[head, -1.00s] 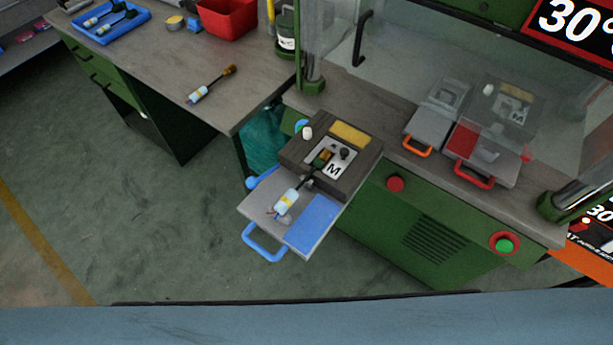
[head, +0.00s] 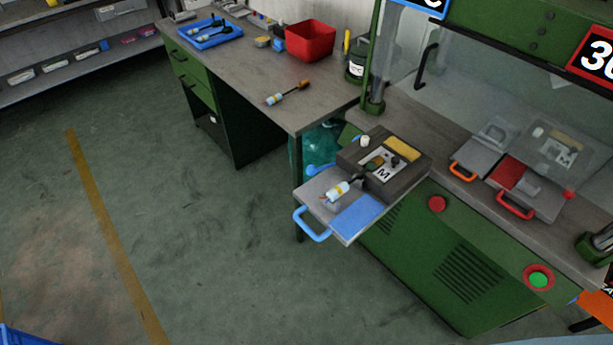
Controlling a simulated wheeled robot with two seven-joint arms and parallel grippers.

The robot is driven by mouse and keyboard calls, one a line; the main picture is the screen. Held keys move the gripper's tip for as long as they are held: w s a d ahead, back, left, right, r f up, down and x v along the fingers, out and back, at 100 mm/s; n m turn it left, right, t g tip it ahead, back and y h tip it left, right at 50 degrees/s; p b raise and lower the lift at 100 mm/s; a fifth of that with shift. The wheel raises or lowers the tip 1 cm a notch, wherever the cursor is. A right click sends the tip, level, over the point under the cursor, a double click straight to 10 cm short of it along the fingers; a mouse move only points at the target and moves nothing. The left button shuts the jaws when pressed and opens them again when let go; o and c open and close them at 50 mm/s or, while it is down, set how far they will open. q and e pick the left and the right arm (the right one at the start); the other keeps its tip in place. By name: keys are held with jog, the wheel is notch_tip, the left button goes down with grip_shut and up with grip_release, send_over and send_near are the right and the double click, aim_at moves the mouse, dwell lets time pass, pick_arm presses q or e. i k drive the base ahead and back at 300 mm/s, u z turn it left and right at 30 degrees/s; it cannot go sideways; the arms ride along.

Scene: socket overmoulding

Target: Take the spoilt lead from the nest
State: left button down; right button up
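A lead (head: 339,190) with a pale, banded body and a dark end lies in the nest of the dark mould block (head: 408,178), which is marked M. The block sits on a pulled-out slide with a blue handle (head: 311,225) and a blue pad (head: 357,217). The lead's pale body extends over the slide's light plate. I cannot tell from here what is spoilt on it. Another lead (head: 287,93) with an orange-brown end lies on the bench to the left. Neither of my grippers is in view.
A red bin (head: 310,41) and a blue tray (head: 207,41) holding leads stand at the back of the bench (head: 253,71). Slides with orange (head: 461,171) and red (head: 514,205) handles sit right of the block. The floor in front is clear.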

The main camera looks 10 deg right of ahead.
aim_at(336, 193)
jog(key=u, duration=0.6)
jog(key=i, duration=0.75)
jog(key=z, duration=1.35)
